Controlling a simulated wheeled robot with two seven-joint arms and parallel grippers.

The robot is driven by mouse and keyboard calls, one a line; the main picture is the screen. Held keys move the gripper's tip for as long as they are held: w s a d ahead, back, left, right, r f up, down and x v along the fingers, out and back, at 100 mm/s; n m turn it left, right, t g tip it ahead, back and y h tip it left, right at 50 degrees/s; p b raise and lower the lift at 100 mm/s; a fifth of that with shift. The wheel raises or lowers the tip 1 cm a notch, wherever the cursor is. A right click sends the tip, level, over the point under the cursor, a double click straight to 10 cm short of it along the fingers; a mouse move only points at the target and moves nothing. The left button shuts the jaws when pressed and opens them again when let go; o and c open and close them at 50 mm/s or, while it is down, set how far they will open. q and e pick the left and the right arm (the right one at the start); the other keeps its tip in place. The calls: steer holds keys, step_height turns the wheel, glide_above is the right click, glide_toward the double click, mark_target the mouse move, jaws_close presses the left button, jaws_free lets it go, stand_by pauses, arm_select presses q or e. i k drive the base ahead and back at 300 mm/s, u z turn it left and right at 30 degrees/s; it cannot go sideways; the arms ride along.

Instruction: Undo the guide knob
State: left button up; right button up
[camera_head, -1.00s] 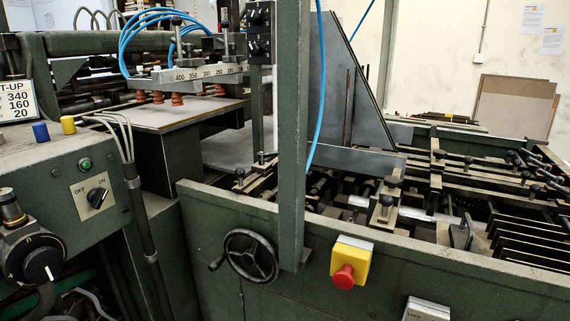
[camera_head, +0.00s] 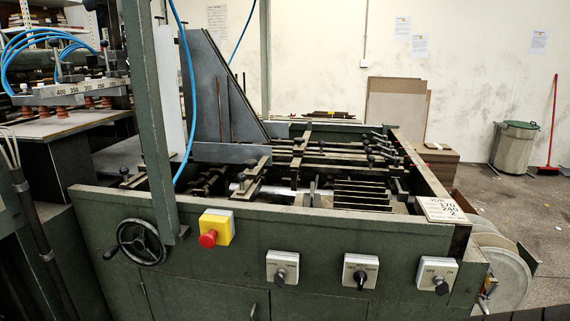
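The green feeder machine (camera_head: 330,225) fills the middle of the head view. Several dark clamp knobs stand on the bars in its open bed. One dark knob (camera_head: 250,163) tops a guide block left of the bed's middle. Another knob (camera_head: 124,171) stands at the left end of the bed. More dark knobs (camera_head: 376,139) cluster at the back right. I cannot tell which is the guide knob, or whether any is tight. Neither of my grippers is in view.
The front panel carries a handwheel (camera_head: 141,242), a red stop button (camera_head: 208,239) and several switch boxes, one being a rotary switch (camera_head: 360,271). A green post (camera_head: 150,120) rises at left. A job card (camera_head: 442,210) lies at the right corner. Open floor (camera_head: 545,225) lies right, near a bin (camera_head: 514,148).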

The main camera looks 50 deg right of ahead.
mark_target(251, 164)
steer(key=u, duration=0.3)
steer(key=k, duration=0.2)
steer(key=z, duration=1.15)
